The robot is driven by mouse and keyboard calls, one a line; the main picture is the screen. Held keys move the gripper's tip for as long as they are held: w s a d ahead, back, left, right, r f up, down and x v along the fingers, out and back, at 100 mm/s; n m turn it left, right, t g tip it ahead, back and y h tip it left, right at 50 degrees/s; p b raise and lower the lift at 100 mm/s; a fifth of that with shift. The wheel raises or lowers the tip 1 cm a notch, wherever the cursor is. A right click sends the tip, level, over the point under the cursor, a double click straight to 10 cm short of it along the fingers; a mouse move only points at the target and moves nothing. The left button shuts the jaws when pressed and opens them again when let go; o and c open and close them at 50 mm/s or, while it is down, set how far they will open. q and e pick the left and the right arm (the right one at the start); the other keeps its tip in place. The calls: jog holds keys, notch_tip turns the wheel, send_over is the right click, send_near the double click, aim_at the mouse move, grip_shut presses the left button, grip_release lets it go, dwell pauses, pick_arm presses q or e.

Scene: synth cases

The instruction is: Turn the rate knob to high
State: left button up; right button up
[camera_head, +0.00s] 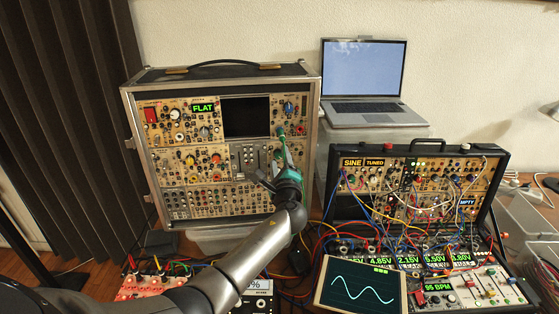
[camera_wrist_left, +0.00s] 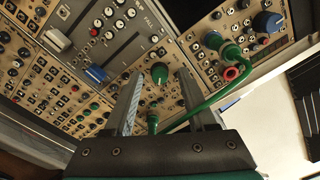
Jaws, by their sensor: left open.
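The tall modular synth case (camera_head: 127,130) stands upright at the back, its panels full of knobs and jacks. My left gripper (camera_head: 264,176) is at the lower right of its panel. In the left wrist view the left gripper (camera_wrist_left: 157,80) is open, one finger on each side of a green knob with a pale pointer line (camera_wrist_left: 159,73). I cannot tell whether the fingers touch it. Its label is too small to read, so I cannot confirm that it is the rate knob. My right gripper is not in view.
A green patch cable (camera_wrist_left: 208,104) runs close by the right finger to a green plug (camera_wrist_left: 214,41). A second case (camera_head: 497,160) with many cables stands at right, a tablet (camera_head: 362,286) in front, a laptop (camera_head: 362,80) behind.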

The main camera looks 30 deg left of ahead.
pick_arm(q)
jog(key=v, duration=1.5)
jog(key=shift+s+d, duration=0.1)
jog(key=shift+d, duration=0.05)
